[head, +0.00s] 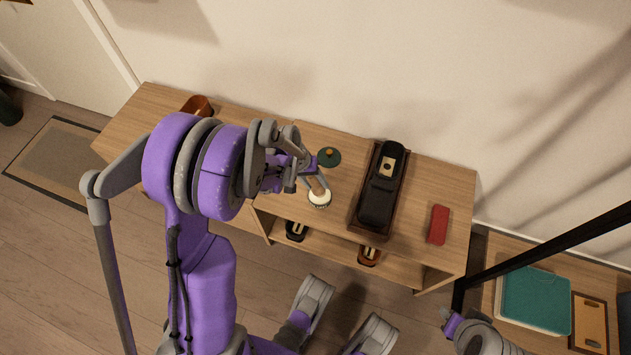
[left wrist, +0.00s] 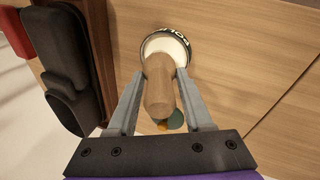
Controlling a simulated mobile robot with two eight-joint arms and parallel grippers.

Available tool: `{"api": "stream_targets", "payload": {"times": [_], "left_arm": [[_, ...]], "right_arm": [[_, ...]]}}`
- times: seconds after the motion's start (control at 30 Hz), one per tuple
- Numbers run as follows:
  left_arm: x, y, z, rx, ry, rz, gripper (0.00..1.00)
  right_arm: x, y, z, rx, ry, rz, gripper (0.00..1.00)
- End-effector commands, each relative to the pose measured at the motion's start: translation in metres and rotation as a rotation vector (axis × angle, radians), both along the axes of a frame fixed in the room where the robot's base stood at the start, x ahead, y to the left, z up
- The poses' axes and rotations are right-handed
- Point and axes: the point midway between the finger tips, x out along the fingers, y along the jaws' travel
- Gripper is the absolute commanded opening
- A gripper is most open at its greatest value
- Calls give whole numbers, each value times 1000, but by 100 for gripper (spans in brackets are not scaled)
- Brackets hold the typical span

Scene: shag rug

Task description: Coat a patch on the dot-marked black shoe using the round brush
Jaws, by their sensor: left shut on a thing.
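The black shoe (head: 377,203) lies in a dark wooden tray (head: 354,217) on the bench; it also shows at the left of the left wrist view (left wrist: 77,75). I cannot make out a dot on it. My left gripper (head: 318,184) is shut on the wooden handle of the round brush (left wrist: 160,95), left of the shoe. A round tin (head: 319,198) with a pale top and lettered dark rim is just beyond the fingertips. The brush head is hidden, so I cannot tell whether it touches the tin. My right gripper (head: 447,314) shows small at lower right, its jaws unclear.
A dark green disc (head: 328,156) with an orange middle lies behind the tin. A red block (head: 438,224) lies right of the tray. A brown object (head: 197,106) stands at the bench's back left. Shoes (head: 296,231) sit on the shelf below. Bare bench top lies between tray and red block.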

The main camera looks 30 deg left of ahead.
Motion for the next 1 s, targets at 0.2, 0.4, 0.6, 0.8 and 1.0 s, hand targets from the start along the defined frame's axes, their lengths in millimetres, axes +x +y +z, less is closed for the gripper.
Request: {"api": "stream_targets", "payload": {"times": [0.2, 0.4, 0.6, 0.8, 1.0], "left_arm": [[0, 0, 0, 0, 0, 0, 0], [0, 0, -2, 0, 0, 0, 0], [0, 0, -5, 0, 0, 0, 0], [0, 0, -7, 0, 0, 0, 0], [0, 0, -10, 0, 0, 0, 0]], "right_arm": [[0, 0, 0, 0, 0, 0, 37], [0, 0, -2, 0, 0, 0, 37], [1, 0, -4, 0, 1, 0, 37], [1, 0, -6, 0, 1, 0, 37], [1, 0, -8, 0, 2, 0, 37]]}}
